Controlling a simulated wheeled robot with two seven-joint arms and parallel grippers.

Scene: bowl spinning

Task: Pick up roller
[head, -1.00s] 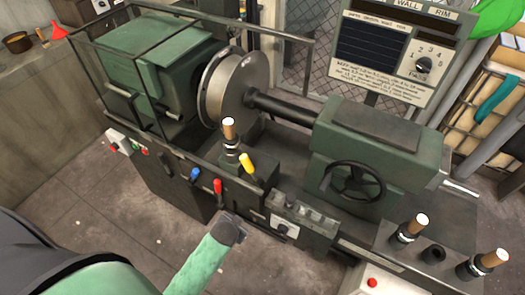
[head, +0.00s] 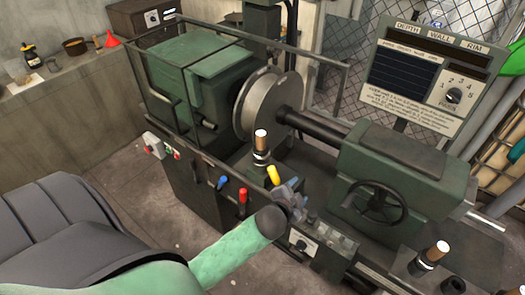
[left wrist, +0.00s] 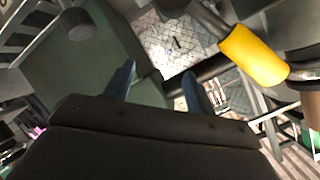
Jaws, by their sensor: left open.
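A roller (head: 261,148) with a brown handle and a white top stands upright on the machine carriage, just behind the yellow lever. Another roller (head: 432,254) of the same look stands in a rack at the lower right. A third roller (head: 454,285) is cut by the bottom edge. My left gripper (head: 293,196) is to the right of and nearer than the first roller, beside the yellow lever (head: 273,175). In the left wrist view the two fingers (left wrist: 161,72) are apart with nothing between them. My right gripper does not show.
The green spinning machine (head: 195,70) carries a round metal disc (head: 265,100) and a handwheel (head: 378,200). Blue and red levers (head: 242,197) stand left of my gripper. A black rail frame surrounds the headstock. The yellow lever (left wrist: 253,55) is close in the left wrist view.

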